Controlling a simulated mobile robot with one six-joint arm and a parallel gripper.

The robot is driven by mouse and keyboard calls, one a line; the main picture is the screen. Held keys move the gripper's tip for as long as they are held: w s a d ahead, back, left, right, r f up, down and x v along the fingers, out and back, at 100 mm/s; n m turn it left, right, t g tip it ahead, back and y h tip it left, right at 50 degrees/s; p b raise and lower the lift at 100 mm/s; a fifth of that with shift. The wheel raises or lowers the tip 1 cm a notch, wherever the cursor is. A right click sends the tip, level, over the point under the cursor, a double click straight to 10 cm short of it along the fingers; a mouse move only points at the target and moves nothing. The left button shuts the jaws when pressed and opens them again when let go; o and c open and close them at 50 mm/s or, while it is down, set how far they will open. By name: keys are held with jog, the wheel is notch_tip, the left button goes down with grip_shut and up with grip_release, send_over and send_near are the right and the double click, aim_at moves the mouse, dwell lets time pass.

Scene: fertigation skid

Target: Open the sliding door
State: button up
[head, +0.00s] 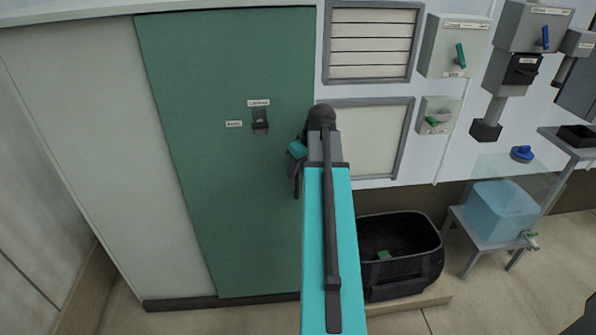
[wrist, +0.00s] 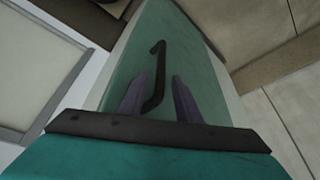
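The green sliding door (head: 215,200) stands left of centre in the head view, flush beside a pale panel. In the wrist view the door (wrist: 215,75) fills the middle, with a thin black bent handle (wrist: 160,68) on it. My gripper (wrist: 157,97) is open, one dark finger on each side of the handle's near end; I cannot tell whether they touch it. In the head view my gripper (head: 298,172) is at the door's right edge, partly hidden by my arm, and the handle is not clear there.
A small black latch (head: 260,120) with labels sits on the door's upper part. A pale wall panel (head: 100,140) is to the left. Right of my arm are a black tub (head: 405,285), switch boxes (head: 455,45) and a blue water container (head: 500,210) on a stand.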

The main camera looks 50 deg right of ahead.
jog(key=shift+x, duration=1)
jog(key=shift+c, duration=0.4)
